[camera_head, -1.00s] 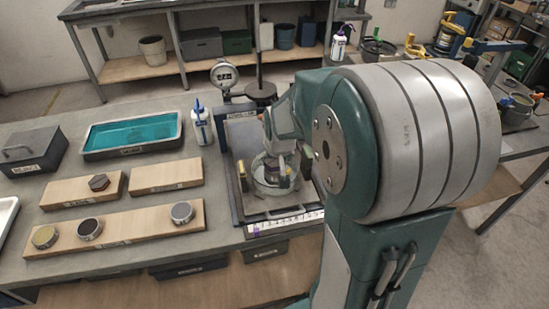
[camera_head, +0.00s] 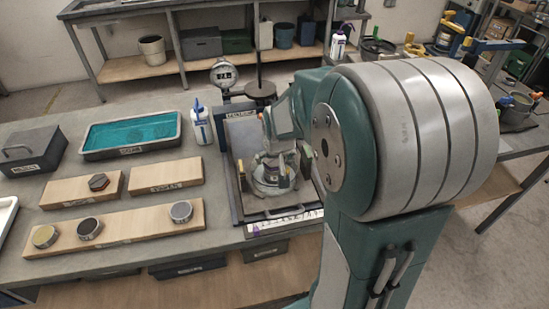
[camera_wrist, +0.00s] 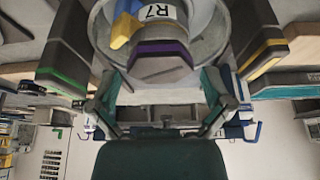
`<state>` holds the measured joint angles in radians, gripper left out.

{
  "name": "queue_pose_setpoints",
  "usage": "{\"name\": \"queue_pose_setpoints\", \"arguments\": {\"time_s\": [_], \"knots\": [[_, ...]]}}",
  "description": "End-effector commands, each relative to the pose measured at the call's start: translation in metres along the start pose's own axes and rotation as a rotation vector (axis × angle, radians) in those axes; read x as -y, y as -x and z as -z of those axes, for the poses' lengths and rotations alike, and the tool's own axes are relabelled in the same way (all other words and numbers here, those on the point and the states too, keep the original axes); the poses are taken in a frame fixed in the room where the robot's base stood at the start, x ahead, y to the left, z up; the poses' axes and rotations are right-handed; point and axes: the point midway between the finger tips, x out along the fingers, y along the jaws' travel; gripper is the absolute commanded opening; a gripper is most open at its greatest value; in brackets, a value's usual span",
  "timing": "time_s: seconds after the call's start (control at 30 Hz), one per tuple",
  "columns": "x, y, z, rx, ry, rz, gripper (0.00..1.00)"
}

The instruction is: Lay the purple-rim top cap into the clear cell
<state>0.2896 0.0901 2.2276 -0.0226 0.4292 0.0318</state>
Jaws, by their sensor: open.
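My gripper (camera_head: 275,166) is open over a round clear-walled cell (camera_head: 262,189) on the framed tray. In the wrist view, a green-striped finger pad (camera_wrist: 75,55) stands left and a yellow-striped one (camera_wrist: 252,40) right, apart from each other. A dark grey block with a purple band (camera_wrist: 160,58) lies between them, in front of the cell's round rim (camera_wrist: 215,45). I cannot tell whether this block is the purple-rim top cap or another finger. A white R7 label, with yellow and blue parts, shows above it. The arm hides part of the cell.
A wooden board (camera_head: 130,232) at the left holds several round pieces. Two smaller boards, a teal-filled tray (camera_head: 130,132), a lidded grey box (camera_head: 33,150) and a white bottle (camera_head: 201,126) stand behind. A dial gauge stand (camera_head: 224,78) is behind the framed tray.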

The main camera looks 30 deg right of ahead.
Motion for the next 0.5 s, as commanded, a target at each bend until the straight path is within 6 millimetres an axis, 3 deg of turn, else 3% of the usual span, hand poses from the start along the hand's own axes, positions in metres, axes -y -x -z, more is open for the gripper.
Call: {"name": "queue_pose_setpoints", "arguments": {"time_s": [0.23, 0.5], "knots": [[0.0, 0.015, 0.001, -0.003, 0.0, 0.0, 1.0], [0.0, 0.067, 0.001, -0.006, 0.0, 0.0, 1.0]]}}
